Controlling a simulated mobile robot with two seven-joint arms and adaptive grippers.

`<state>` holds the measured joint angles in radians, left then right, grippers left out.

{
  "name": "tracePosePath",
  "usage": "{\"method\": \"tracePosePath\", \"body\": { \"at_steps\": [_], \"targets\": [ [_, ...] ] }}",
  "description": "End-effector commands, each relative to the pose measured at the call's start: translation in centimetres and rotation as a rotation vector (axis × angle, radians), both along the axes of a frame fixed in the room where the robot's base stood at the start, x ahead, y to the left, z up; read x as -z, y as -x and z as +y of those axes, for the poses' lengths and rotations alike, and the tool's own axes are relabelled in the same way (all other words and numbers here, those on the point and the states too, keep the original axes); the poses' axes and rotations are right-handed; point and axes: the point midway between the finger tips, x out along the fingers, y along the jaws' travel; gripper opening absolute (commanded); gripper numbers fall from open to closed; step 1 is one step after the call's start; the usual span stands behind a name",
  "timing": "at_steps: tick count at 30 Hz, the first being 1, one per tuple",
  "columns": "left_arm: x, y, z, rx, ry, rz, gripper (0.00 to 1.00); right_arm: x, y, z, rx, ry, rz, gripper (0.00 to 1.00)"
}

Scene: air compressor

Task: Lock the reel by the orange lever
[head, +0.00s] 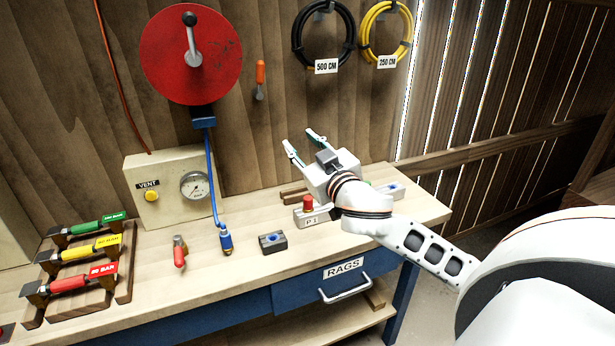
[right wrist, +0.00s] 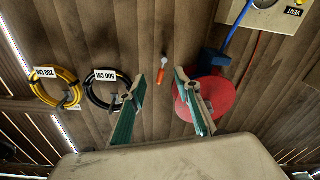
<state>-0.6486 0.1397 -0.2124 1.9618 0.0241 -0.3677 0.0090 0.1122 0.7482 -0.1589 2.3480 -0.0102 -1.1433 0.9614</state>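The red reel (head: 190,52) with a grey crank is mounted on the wooden wall at upper left in the head view. It also shows, upside down, in the right wrist view (right wrist: 217,95), partly behind a finger. The orange lever (head: 260,74) hangs on the wall just right of the reel, its handle pointing up. In the right wrist view the lever (right wrist: 163,65) appears between the two fingers, beyond them. My right gripper (head: 301,142) is open and empty, above the bench, lower right of the lever and apart from it. My left gripper is not in view.
A blue hose (head: 212,180) runs from the reel's blue box down to the bench (head: 200,283). A beige gauge box (head: 160,205) with a yellow vent button stands below the reel. Coiled black (head: 298,40) and yellow (head: 374,45) hoses hang right of the lever. Several coloured tools lie left.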

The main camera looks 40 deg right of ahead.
Motion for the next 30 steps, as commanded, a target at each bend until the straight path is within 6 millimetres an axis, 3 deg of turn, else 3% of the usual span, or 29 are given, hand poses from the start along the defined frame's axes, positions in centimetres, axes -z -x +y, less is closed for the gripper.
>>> {"method": "tracePosePath", "body": {
  "at_steps": [6, 12, 26, 30],
  "targets": [
    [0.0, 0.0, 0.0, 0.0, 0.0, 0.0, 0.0, 3.8, 1.0, 0.4, 0.023, 0.037, 0.083, 0.33],
    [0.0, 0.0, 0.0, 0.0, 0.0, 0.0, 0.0, 6.1, 1.8, 0.5, 0.037, 0.067, 0.137, 0.33],
    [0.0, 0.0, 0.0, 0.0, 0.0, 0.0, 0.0, 7.0, 2.2, 0.6, 0.043, 0.08, 0.16, 0.33],
    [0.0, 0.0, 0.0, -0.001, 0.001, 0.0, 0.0, 7.0, 2.2, 0.6, 0.042, 0.08, 0.159, 0.0]
  ]
}}
